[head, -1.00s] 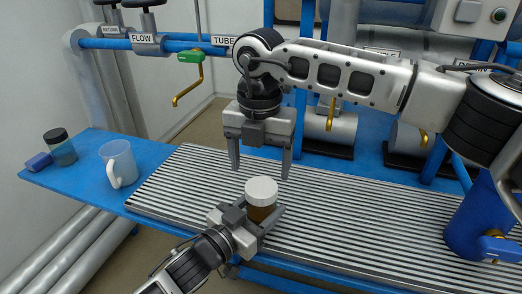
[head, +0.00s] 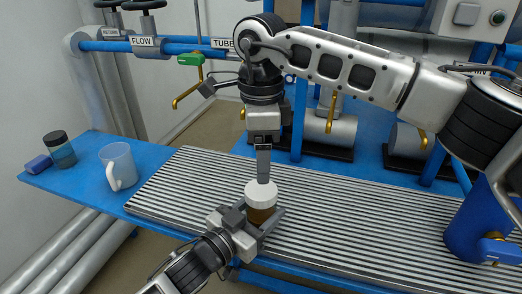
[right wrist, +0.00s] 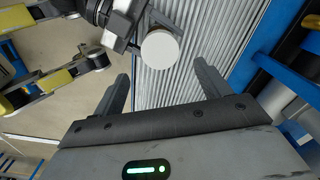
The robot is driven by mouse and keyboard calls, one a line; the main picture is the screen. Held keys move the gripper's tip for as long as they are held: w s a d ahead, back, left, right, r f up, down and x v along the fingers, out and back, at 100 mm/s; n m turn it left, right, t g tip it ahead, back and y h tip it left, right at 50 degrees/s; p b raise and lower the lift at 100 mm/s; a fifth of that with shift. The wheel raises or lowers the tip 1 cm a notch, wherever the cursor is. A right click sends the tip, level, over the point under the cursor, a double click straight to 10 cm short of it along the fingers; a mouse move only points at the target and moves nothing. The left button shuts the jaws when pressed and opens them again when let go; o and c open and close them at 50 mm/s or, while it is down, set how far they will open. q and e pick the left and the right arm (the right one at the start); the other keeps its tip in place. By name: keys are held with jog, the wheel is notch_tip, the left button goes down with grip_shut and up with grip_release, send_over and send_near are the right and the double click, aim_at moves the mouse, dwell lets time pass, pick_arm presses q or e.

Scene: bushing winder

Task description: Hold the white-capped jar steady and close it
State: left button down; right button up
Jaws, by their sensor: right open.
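The brown jar with a white cap (head: 261,193) stands upright over the ribbed mat, and the cap sits on its top. My left gripper (head: 258,230) is shut on the jar's body from the near side. My right gripper (head: 263,180) points down directly above the cap, seen edge-on, so its fingers overlap in the head view. In the right wrist view its fingers (right wrist: 162,75) are spread with nothing between them, and the round white cap (right wrist: 160,49) lies just beyond the tips. Whether the fingertips touch the cap cannot be told.
A white mug (head: 118,165) and a dark-lidded jar (head: 59,149) stand on the blue table's left end, beside a small blue block (head: 39,165). The ribbed mat (head: 350,225) is clear to the right of the jar. Pipes with a green-handled valve (head: 190,59) are behind.

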aim_at(261, 189)
dwell(0.3)
jog(key=shift+f, duration=4)
jog(key=c, duration=1)
jog(key=o, duration=1.1)
jog(key=shift+o, duration=0.2)
